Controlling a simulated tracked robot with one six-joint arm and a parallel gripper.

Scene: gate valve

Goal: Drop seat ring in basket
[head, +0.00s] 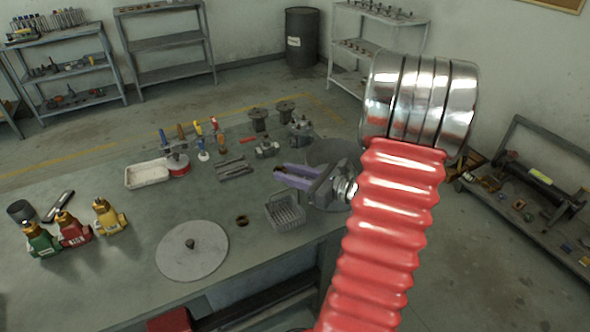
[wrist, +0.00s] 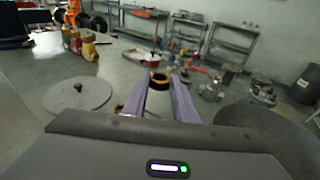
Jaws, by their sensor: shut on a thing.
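My gripper (head: 281,174) has purple fingers and is above the table, just behind the wire basket in the head view. In the wrist view its fingers (wrist: 160,82) are shut on a brown seat ring (wrist: 158,78), held at the tips. In the head view the held ring is too small to make out clearly. The grey basket (head: 285,213) stands on the table near its front edge; I cannot make it out in the wrist view. Another small brown ring (head: 242,221) lies on the table left of the basket.
A round grey plate with a knob (head: 192,251) lies left of the basket. A white tray (head: 148,174), hand tools (head: 233,168) and metal valve parts (head: 266,145) lie farther back. Shelves line the wall.

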